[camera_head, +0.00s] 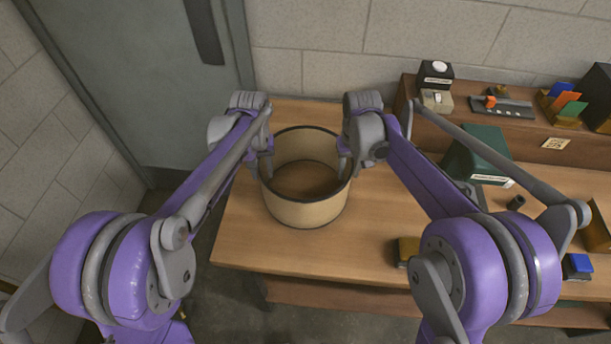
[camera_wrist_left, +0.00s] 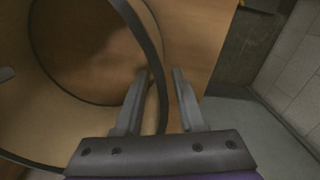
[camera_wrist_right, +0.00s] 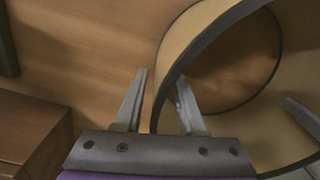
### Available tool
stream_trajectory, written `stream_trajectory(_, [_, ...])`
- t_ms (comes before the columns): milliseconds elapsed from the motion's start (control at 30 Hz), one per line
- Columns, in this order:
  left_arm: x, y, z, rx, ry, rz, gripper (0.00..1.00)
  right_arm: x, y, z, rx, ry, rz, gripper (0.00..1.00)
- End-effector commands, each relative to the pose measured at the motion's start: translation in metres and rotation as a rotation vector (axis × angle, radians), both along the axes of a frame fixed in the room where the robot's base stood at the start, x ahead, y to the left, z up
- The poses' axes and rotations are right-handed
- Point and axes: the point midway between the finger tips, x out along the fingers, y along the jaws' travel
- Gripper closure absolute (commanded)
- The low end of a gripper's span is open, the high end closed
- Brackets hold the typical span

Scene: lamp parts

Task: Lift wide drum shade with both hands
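The wide drum shade (camera_head: 308,212) stands upright on the wooden table, tan with dark rims and an open top. My left gripper (camera_head: 263,168) is at its left wall. In the left wrist view the left gripper (camera_wrist_left: 157,100) is open, with the shade's wall (camera_wrist_left: 148,40) between its fingers. My right gripper (camera_head: 350,165) is at the right wall. In the right wrist view the right gripper (camera_wrist_right: 160,100) is open, one finger inside the shade (camera_wrist_right: 190,45) and one outside. Gaps show beside the wall in both wrist views.
The wooden table (camera_head: 250,240) is clear around the shade. A green box (camera_head: 480,153), a dark cylinder (camera_head: 516,202), a yellowish block (camera_head: 408,249) and a blue-topped block (camera_head: 577,265) are to the right. A raised shelf (camera_head: 540,132) holds small items along the wall.

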Motion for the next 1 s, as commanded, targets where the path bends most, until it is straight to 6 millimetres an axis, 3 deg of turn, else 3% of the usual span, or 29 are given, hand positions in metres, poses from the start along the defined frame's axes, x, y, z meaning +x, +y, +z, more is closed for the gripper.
stream_trajectory(167, [0.0001, 0.0000, 0.0001, 0.000, 0.000, 0.000, 0.61, 0.0001, 0.0000, 0.0001, 0.000, 0.000, 0.000, 0.61])
stream_trajectory(400, [0.0001, 0.0000, 0.0002, 0.000, 0.000, 0.000, 1.00, 0.0001, 0.0000, 0.0002, 0.000, 0.000, 0.000, 1.00])
stream_trajectory(1000, [0.0001, 0.0000, 0.0004, 0.000, 0.000, 0.000, 1.00, 0.0001, 0.0000, 0.0004, 0.000, 0.000, 0.000, 1.00])
